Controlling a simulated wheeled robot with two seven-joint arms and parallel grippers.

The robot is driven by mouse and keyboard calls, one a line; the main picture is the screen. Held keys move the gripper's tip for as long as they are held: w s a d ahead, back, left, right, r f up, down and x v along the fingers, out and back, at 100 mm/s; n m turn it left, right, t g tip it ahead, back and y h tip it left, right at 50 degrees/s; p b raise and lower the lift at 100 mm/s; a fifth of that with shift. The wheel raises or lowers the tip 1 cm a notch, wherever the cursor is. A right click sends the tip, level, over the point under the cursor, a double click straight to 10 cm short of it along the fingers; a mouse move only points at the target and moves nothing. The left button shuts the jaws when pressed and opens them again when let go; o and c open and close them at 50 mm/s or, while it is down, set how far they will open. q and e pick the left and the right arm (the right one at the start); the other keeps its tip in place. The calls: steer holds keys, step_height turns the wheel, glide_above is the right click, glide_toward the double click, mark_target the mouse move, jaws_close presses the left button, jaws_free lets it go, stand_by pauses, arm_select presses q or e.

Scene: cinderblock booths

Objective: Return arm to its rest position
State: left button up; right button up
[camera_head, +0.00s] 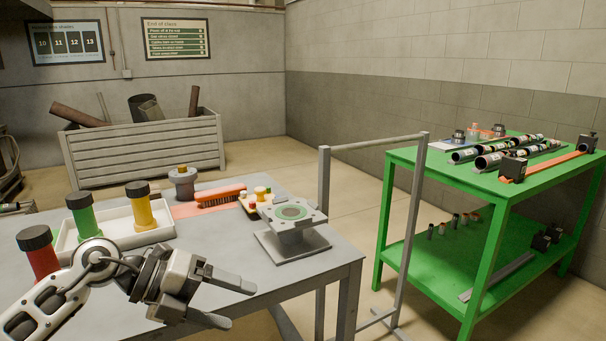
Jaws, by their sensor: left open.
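My left gripper (222,301) reaches in from the lower left, over the near edge of the grey table (265,282). Its two fingers are apart, with nothing between them. The gripper is apart from the metal stand (291,232) with the green ring on top. My right gripper is not in view.
A white tray (118,232) holds a green bottle (83,215) and a yellow bottle (140,205). A brush (221,196) lies behind. A grey frame (323,230) stands right of the table. Floor separates it from the loaded green bench (435,172).

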arm_select(q)
steer(key=s+d+n+t+h, duration=0.3)
steer(key=s+d+n+h, duration=0.1)
steer(key=d+n+h, duration=0.15)
steer(key=a+f+n+t+y, duration=0.4)
steer(key=f+n+t+y, duration=0.35)
steer(key=n+t, duration=0.7)
steer(key=s+a+f+n+g+y, duration=0.1)
steer(key=s+f+n+g+y, duration=0.2)
steer(key=s+f+n, duration=0.3)
steer(key=s+a+f+n+g+y, duration=0.2)
steer(key=s+f+n+g+y, duration=0.1)
steer(key=s+f+n+g, duration=0.3)
step_height(320, 180, down, 5)
steer(key=shift+s+a+r+n+y, duration=0.15)
steer(key=shift+s+a+n+y, duration=0.15)
steer(key=shift+s, duration=0.7)
steer(key=shift+g, duration=0.25)
